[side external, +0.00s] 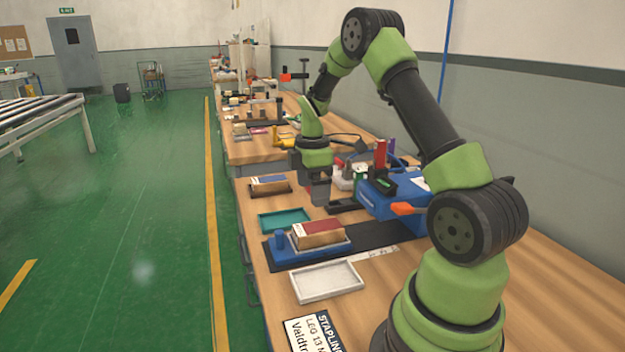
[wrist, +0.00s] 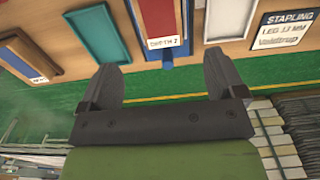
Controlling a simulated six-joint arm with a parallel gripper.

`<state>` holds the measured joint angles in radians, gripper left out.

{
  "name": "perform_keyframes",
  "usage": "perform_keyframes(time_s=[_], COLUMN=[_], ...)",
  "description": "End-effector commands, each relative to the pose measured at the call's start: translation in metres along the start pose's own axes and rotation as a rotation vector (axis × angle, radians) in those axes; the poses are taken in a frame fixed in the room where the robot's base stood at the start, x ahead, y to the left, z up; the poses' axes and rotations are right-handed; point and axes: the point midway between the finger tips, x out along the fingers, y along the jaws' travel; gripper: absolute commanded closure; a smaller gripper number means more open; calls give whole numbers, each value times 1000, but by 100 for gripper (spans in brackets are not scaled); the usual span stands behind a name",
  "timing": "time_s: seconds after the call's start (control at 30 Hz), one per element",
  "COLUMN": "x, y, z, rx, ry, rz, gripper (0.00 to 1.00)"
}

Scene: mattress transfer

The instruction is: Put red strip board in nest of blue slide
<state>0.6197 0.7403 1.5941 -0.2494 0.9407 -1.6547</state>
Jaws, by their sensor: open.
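The red strip board (side external: 321,227), a block with a red top and a pale label end, lies on the blue slide (side external: 283,256). In the wrist view the red board (wrist: 160,18) shows at the top with its label end toward me, and the blue slide (wrist: 128,22) shows along its edges. I cannot tell whether the board is flat in the nest. My gripper (side external: 320,196) is above the bench, behind the slide and apart from the board. In the wrist view my gripper (wrist: 163,75) is open, with nothing between the fingers.
A teal tray (side external: 262,224) lies beyond the slide, and a white tray (side external: 327,294) lies in front of it. A blue-topped board (side external: 268,180) sits in a dark holder farther back. A blue stapling machine (side external: 375,199) stands to the right. A sign (side external: 312,332) lies near the front.

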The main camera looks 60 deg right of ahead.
Motion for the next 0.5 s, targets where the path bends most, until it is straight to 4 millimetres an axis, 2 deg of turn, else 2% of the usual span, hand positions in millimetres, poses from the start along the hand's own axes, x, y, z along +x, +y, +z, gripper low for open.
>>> perform_keyframes(time_s=[0.17,0.27,0.37,0.5], x=[-19,-37,-68,-119], y=[-1,-8,-26,-73], z=[-2,-11,-31,-60], rx=[6,49,147,353], ry=[2,16,53,158], rz=[6,31,80,148], gripper=[11,11,11,11])
